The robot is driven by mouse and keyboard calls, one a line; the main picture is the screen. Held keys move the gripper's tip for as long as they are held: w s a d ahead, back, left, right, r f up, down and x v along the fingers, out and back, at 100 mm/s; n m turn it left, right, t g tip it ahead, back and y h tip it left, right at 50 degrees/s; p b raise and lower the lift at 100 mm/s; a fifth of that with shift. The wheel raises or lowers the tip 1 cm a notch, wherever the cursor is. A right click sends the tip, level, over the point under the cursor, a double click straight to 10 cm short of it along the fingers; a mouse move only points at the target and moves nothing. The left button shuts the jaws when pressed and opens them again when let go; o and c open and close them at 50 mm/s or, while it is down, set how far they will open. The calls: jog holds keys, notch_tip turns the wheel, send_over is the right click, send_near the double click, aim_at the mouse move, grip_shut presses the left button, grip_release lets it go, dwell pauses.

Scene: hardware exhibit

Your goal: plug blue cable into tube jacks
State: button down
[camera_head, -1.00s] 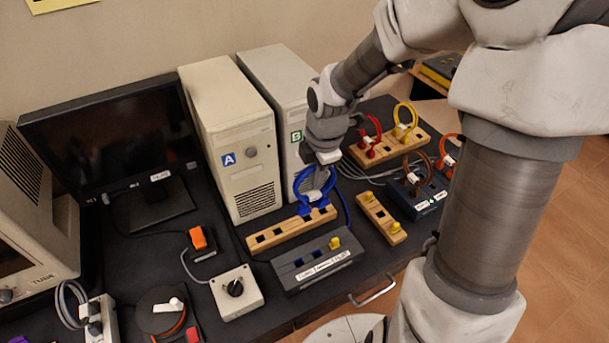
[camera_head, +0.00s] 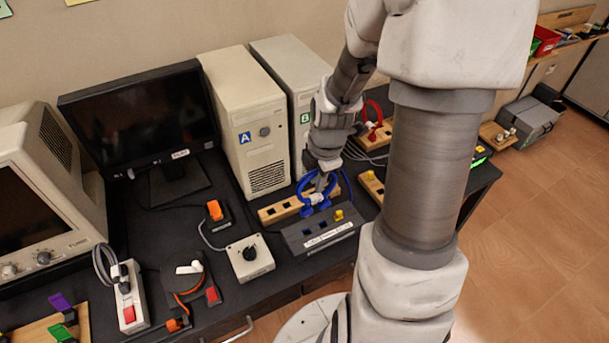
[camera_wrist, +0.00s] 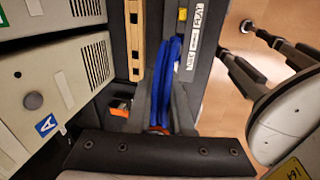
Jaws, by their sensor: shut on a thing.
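The blue cable (camera_head: 305,200) is a loop with blue plugs at its lower ends. My gripper (camera_head: 322,180) is shut on it in the head view, with the plugs over the front edge of the wooden block and the back of the grey jack box. I cannot tell whether they touch either. The grey jack box (camera_head: 310,241) has square holes, a yellow plug (camera_head: 339,215) and a white label too small to read surely. The wrist view shows the blue cable (camera_wrist: 167,85) edge-on over the grey box (camera_wrist: 207,25). Which box holds the tube jacks is unclear.
A wooden block with square holes (camera_head: 270,214) lies behind the grey box. Towers A (camera_head: 243,120) and B (camera_head: 285,70) stand behind it. An orange-switch box (camera_head: 216,212) and a white knob box (camera_head: 250,258) are left. My arm hides much of the table's right side.

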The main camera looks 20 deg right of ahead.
aim_at(318, 199)
jog(key=shift+s+f, duration=0.2)
notch_tip(318, 199, down, 6)
jog(key=b, duration=0.5)
jog(key=shift+r, duration=0.2)
jog(key=shift+f+b, duration=0.4)
jog(key=shift+f, duration=0.7)
dwell(3.1)
jog(key=c, duration=0.7)
grip_release()
jog(key=shift+c, duration=0.2)
jog(key=shift+o, duration=0.3)
jog(key=o, duration=0.6)
